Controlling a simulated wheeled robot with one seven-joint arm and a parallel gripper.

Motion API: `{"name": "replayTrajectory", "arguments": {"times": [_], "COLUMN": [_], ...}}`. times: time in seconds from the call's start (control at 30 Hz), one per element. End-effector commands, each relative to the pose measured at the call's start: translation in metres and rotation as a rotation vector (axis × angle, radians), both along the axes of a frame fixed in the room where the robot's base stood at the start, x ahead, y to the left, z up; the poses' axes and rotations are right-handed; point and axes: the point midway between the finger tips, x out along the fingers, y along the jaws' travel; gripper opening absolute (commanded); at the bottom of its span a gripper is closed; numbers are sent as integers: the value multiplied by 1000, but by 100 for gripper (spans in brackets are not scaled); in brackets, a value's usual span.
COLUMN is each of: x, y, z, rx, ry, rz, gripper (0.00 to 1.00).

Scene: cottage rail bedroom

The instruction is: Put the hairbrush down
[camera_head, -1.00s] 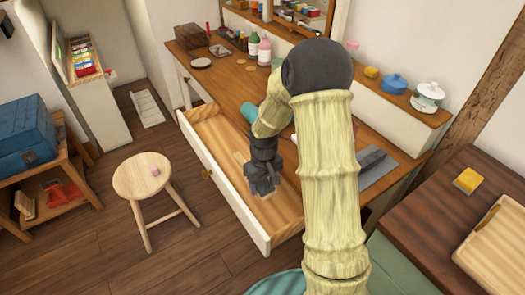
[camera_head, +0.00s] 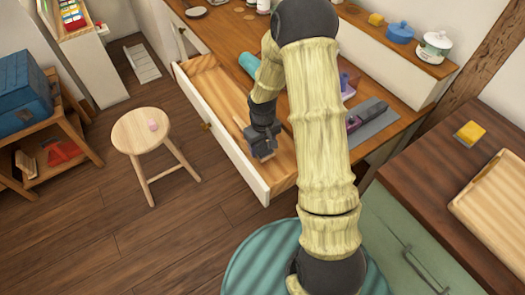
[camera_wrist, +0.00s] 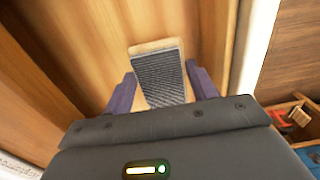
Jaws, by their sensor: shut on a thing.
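The hairbrush (camera_wrist: 158,76) shows in the wrist view as a pale wooden head with a dark grey bristle pad. It lies between the two purple fingers of my gripper (camera_wrist: 163,88), which is shut on it. In the head view my gripper (camera_head: 263,147) points down inside the open drawer (camera_head: 215,110) of the dresser, towards its near end. The brush is mostly hidden by my gripper there. I cannot tell whether it touches the drawer floor.
The dresser top (camera_head: 230,40) holds a teal cylinder (camera_head: 249,63) and a grey mat (camera_head: 375,125) with a dark object on it. A brown cabinet top (camera_head: 425,170) is at right.

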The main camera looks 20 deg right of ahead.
Motion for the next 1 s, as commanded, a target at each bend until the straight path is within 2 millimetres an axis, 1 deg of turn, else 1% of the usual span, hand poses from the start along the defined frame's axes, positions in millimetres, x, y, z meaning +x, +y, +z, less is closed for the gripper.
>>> {"name": "replayTrajectory", "arguments": {"times": [0.17,0.27,0.4,0.47,0.73,0.83,0.87,0.9,0.93,0.97,1.0], "x": [0,0,0,0,0,0,0,0,0,0,0], "y": [0,0,0,0,0,0,0,0,0,0,0], "z": [-2,-13,-32,-37,-37,-40,-39,-39,-39,-39,-39], "rx": [0,1,1,0,0,0,0,0,0,0,0], "ry": [0,1,1,1,-1,-1,-1,-1,-1,-1,-1], "rz": [0,0,-1,0,-1,-1,-1,-1,-1,-1,-1], "gripper": [31,31,31,31,31,31,64,71,77,80,80]}}
